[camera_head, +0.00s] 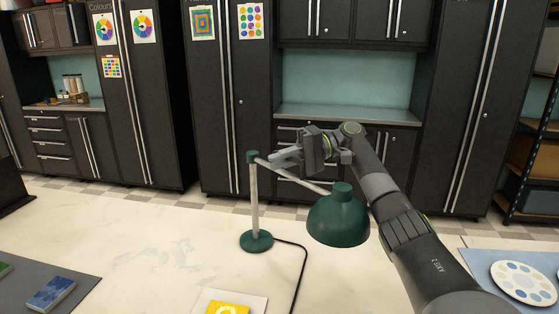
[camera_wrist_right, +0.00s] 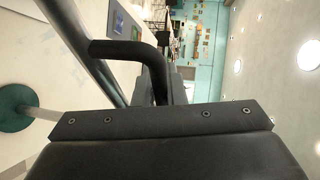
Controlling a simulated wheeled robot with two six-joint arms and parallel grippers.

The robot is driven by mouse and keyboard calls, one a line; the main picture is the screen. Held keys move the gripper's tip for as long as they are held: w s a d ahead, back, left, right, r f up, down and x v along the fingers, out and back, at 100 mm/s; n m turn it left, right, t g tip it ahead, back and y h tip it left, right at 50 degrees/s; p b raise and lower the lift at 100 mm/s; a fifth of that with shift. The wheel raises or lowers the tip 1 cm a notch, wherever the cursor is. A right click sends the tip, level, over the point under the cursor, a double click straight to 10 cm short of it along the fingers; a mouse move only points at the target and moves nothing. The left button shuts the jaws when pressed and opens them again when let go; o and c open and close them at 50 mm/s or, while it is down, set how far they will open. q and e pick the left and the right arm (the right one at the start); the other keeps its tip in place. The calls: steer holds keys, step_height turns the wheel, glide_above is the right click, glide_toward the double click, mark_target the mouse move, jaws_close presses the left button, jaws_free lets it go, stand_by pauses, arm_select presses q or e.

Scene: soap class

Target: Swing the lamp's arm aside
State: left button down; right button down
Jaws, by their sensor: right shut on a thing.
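The desk lamp has a round dark green base (camera_head: 257,242), a pale upright post (camera_head: 254,200) and a thin arm (camera_head: 313,186) slanting right and down to a green shade (camera_head: 338,220). My right gripper (camera_head: 284,158) reaches in from the right above the shade. It is shut on the lamp's arm, close to the post's green top joint (camera_head: 252,157); the exact contact is partly hidden. In the right wrist view, the green base (camera_wrist_right: 14,108) and post (camera_wrist_right: 42,114) show at the left. My left gripper is not in view.
A black cord (camera_head: 303,268) runs from the base across the pale tabletop (camera_head: 150,235). A yellow piece (camera_head: 228,309) lies on a white tile in front of the lamp. A paint palette (camera_head: 524,283) lies at the right, a blue block (camera_head: 51,293) at the left.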

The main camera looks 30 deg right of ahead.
steer(key=c, duration=1.5)
jaws_free()
steer(key=shift+d, duration=0.15)
steer(key=shift+d, duration=0.35)
steer(key=shift+b+v, duration=1.25)
steer(key=shift+v, duration=2.2)
